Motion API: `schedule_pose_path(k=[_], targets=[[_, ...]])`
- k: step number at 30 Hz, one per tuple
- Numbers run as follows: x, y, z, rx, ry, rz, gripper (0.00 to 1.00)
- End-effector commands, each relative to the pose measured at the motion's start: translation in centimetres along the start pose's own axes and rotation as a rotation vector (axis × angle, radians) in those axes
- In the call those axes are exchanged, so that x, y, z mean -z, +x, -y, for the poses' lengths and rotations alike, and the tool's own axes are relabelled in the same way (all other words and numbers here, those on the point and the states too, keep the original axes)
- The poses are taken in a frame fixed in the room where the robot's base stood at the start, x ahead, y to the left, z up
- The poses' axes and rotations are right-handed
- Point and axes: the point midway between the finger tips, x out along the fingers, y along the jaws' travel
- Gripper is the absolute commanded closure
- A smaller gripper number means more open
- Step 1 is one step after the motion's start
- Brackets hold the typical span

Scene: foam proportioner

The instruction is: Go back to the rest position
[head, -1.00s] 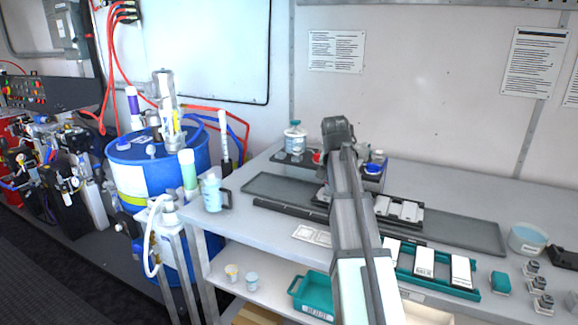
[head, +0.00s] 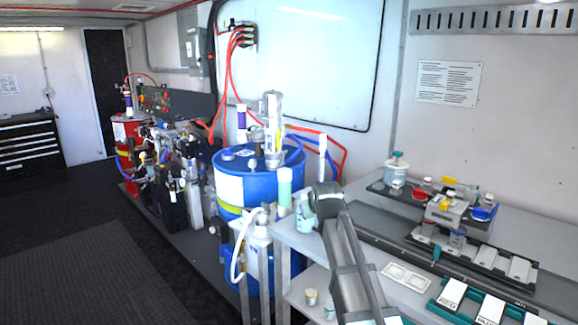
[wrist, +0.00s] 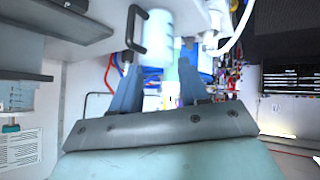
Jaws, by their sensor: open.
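My gripper (wrist: 158,68) shows in the wrist view, its two blue-grey fingers apart with nothing held between them. In the head view my arm rises from the bottom centre toward the bench's left end; the fingers are not visible there. The light-blue jug (head: 304,222) stands at the bench's left corner, partly behind my arm. In the wrist view, which looks upside down, the jug (wrist: 158,25) with its dark handle lies beyond the fingers; I cannot tell the exact gap.
The bench (head: 306,246) carries a raised rack (head: 398,193) with bottles and a teal tray (head: 441,307) of white cartridges at right. A blue drum (head: 229,200) with hoses stands left of the bench. Open floor (head: 90,255) and a black tool chest (head: 28,150) lie farther left.

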Motion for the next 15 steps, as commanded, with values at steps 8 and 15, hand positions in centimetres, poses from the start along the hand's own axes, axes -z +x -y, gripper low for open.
schedule_pose_path(k=[8, 15], targets=[[-4.6, 4.6, 6.6, 0.071, -0.113, 0.007, 0.55], [-12.9, 8.8, 8.0, 0.100, -0.092, 0.129, 0.55]])
